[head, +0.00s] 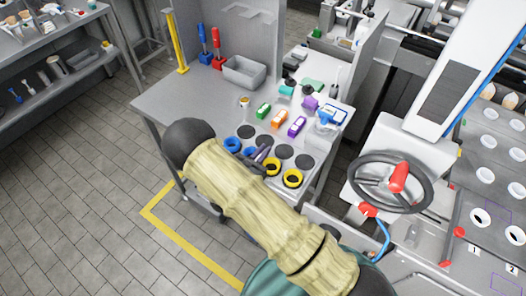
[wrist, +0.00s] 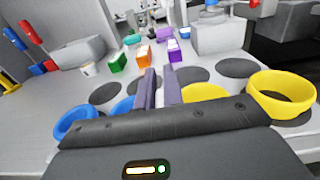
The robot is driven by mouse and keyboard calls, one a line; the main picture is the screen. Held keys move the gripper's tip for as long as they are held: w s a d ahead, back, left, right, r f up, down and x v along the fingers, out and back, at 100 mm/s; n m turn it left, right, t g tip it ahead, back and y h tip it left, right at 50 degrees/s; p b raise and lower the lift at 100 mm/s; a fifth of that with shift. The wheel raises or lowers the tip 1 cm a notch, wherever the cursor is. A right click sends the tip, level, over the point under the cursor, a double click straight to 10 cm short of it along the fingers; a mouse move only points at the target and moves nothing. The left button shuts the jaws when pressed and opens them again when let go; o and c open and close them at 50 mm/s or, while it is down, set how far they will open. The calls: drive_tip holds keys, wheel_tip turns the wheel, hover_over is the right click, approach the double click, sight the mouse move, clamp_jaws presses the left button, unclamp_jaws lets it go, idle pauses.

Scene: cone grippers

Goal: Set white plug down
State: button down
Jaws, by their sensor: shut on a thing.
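My gripper (wrist: 159,82) points forward low over the front of the grey table, its two purple-grey fingers close together. A narrow pale strip, the white plug (wrist: 160,97), shows between them; most of it is hidden. In the head view my gripper (head: 261,153) is partly behind my arm, between the blue rings and the yellow rings, and the plug cannot be made out. A yellow ring (wrist: 281,94) stands to the right of the fingers and a blue ring (wrist: 75,122) to the left. Dark round pads (wrist: 238,68) lie around them.
Green (head: 263,110), orange (head: 279,119) and purple (head: 297,125) blocks stand behind the pads. A small white cup (head: 244,101) and a grey bin (head: 245,71) are farther back. The table's left part (head: 185,100) is clear. A handwheel (head: 390,183) is at right.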

drive_tip(key=shift+f, duration=0.15)
drive_tip(key=c, duration=1.5)
unclamp_jaws()
drive_tip(key=shift+r, duration=0.2)
drive_tip(key=b+v, duration=0.3)
drive_tip(key=v, duration=0.9)
